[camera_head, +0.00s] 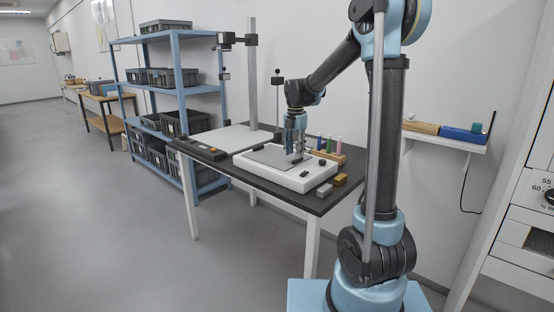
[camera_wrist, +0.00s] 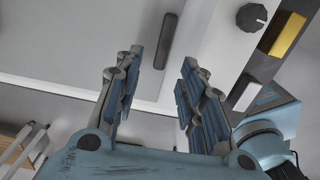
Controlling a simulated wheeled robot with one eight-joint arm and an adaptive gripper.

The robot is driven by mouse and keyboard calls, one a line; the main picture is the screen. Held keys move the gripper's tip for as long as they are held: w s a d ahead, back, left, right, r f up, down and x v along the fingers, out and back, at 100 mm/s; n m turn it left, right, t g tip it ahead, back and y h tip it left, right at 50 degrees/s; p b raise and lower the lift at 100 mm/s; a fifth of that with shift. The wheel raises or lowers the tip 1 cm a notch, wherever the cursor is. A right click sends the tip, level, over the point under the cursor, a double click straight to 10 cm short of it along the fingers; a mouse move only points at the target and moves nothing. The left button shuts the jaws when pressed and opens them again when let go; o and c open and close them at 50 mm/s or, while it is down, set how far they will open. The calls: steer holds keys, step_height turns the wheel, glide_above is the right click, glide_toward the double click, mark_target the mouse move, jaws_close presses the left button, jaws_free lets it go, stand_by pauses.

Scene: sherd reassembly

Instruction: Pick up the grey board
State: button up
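The grey board (camera_head: 271,156) lies flat on top of a white bench device (camera_head: 297,179) on the dark table. In the wrist view, a flat pale grey area that looks like the board (camera_wrist: 70,35) fills the upper left. My gripper (camera_head: 297,153) is low over the right part of the device, by the board's right end. In the wrist view my gripper (camera_wrist: 160,62) has its two fingers well apart with nothing between them. A dark bar (camera_wrist: 168,41) lies just beyond the fingertips. I cannot tell whether the fingertips touch anything.
A yellow block (camera_head: 340,179) and a grey metal block (camera_head: 324,190) sit at the table's right front. A wooden rack with coloured tubes (camera_head: 328,153) stands behind the device. A tall stand (camera_head: 252,75) rises at the back. Blue shelving (camera_head: 182,95) stands left.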

mark_target(295, 160)
steer(key=shift+w+f, duration=0.1)
steer(key=shift+f, duration=1.8)
jaws_close()
steer(key=shift+r, duration=0.15)
